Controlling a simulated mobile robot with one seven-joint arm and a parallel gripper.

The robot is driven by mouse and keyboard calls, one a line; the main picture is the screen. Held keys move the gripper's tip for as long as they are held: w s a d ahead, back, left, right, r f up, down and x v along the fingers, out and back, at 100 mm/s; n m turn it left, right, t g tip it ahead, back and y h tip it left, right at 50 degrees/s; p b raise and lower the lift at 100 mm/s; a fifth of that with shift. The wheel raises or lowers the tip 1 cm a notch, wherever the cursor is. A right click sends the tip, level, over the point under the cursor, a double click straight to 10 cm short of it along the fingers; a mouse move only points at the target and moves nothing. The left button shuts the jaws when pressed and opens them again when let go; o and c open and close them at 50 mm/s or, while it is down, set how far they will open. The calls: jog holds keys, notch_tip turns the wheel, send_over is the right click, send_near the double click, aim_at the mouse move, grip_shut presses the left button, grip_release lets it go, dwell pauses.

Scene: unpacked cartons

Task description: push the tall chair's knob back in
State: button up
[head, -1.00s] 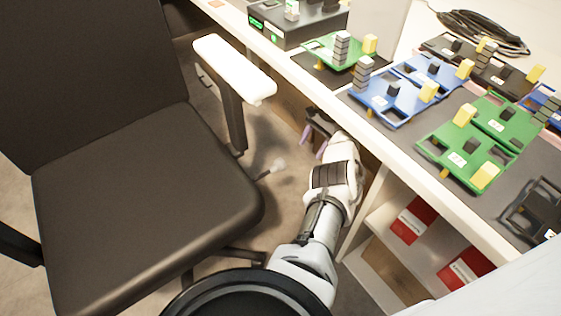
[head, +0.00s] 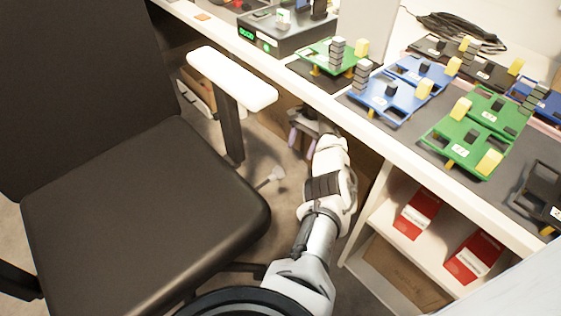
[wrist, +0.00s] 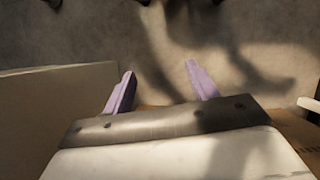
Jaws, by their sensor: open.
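The tall dark chair (head: 140,215) stands at the left in the head view, with its seat, backrest and one white-topped armrest (head: 232,78) showing. A pale knob (head: 276,173) on a thin stem sticks out past the seat's right edge, under the armrest. My gripper (head: 302,143) is beyond the knob and to its right, apart from it, beside the desk's front edge. Its two purple fingers are spread and empty; they also show in the wrist view (wrist: 159,72) over bare floor. I cannot make out the knob for certain in the wrist view.
The desk (head: 400,155) runs along the right, bearing green and blue boards (head: 392,98) and a black box (head: 285,32). Under it, an open shelf (head: 385,222) holds red-and-white packets. The gap between seat and desk is narrow.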

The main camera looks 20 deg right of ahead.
aim_at(269, 177)
jog(key=s+a+p, duration=0.1)
jog(key=a+p, duration=0.1)
jog(key=a, duration=0.1)
jog(key=s+a+p, duration=0.2)
jog(key=a, duration=0.1)
jog(key=s+a+p, duration=0.2)
jog(key=shift+a+r, duration=0.1)
jog(key=shift+a, duration=0.3)
jog(key=shift+f+b, duration=0.55)
jog(key=shift+b, duration=0.3)
jog(key=shift+a+f, duration=0.1)
jog(key=shift+f, duration=0.1)
jog(key=shift+r, duration=0.1)
grip_shut()
jog(key=shift+a+r+p, duration=0.4)
jog(key=shift+r+p, duration=0.05)
jog(key=shift+p, duration=0.6)
jog(key=a+p, duration=0.1)
jog(key=p, duration=0.3)
jog(key=shift+a+r, duration=0.15)
jog(key=shift+a, duration=0.1)
jog(key=s+a+p, duration=0.1)
jog(key=p, duration=0.2)
jog(key=shift+a+p, duration=0.15)
jog(key=shift+p, duration=0.15)
jog(key=shift+s+a+f+p, duration=0.3)
jog(key=shift+s+f+p, duration=0.05)
jog(key=shift+f+p, duration=0.25)
